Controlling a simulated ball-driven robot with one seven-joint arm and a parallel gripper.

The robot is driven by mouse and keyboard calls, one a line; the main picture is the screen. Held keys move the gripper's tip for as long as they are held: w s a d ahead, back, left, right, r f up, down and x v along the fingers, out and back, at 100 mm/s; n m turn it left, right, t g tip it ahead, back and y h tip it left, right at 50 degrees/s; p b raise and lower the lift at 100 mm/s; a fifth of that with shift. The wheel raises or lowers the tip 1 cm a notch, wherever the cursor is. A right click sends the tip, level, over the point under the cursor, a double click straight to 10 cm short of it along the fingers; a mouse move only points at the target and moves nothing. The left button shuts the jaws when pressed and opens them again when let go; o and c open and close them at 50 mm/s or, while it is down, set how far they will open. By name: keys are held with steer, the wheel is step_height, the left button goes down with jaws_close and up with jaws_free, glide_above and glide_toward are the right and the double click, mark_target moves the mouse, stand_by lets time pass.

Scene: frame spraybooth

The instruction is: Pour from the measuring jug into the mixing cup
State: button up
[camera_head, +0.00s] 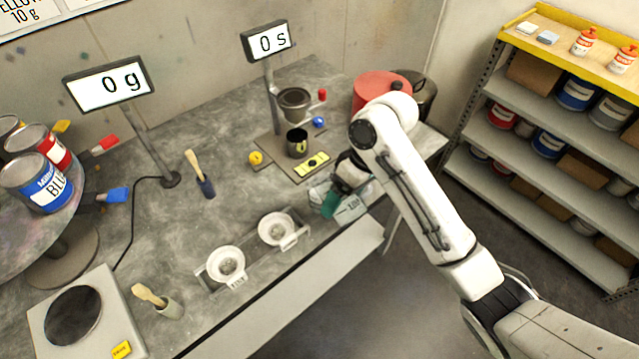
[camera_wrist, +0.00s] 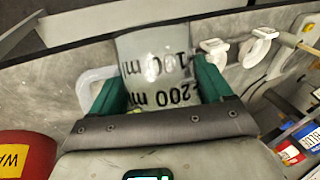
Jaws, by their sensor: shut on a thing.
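My gripper (camera_head: 333,203) is at the front right of the bench, with green fingers on both sides of the measuring jug (camera_head: 352,210). In the wrist view my gripper (camera_wrist: 160,88) is shut on the jug (camera_wrist: 158,60), which is pale and translucent with black 100 ml and 200 ml marks. Its pale handle shows to the left. I cannot tell its contents or whether it touches the bench. A dark metal cup (camera_head: 297,146) stands upright on a board, behind and left of the gripper. I cannot tell whether this is the mixing cup.
Two white funnel-like cups (camera_head: 226,263) sit in a rack left of the jug. A scale (camera_head: 40,318) is at the front left, and paint cans (camera_head: 40,185) stand on a turntable. A red container (camera_head: 378,88) is behind my arm. Bare bench lies between the rack and board.

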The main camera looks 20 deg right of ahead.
steer(key=shift+a+f+t+b, duration=0.1)
steer(key=shift+f+t+b, duration=0.2)
steer(key=shift+b, duration=0.1)
steer(key=shift+f+n+t+y+b, duration=0.15)
steer(key=shift+n+t+y+b, duration=0.2)
steer(key=shift+t+b, duration=0.85)
steer(key=shift+s+b, duration=0.1)
steer(key=shift+b, duration=0.2)
steer(key=shift+s+f+t+b, duration=0.1)
steer(key=shift+t+b, duration=0.3)
steer(key=shift+b, duration=0.1)
steer(key=shift+s+t+y+b, duration=0.2)
steer(key=shift+t+y+b, duration=0.25)
steer(key=shift+t+b, duration=0.35)
steer(key=shift+s+n+t+b, duration=0.1)
steer(key=shift+n+t+b, duration=0.2)
steer(key=shift+b, duration=0.45)
steer(key=shift+d, duration=0.2)
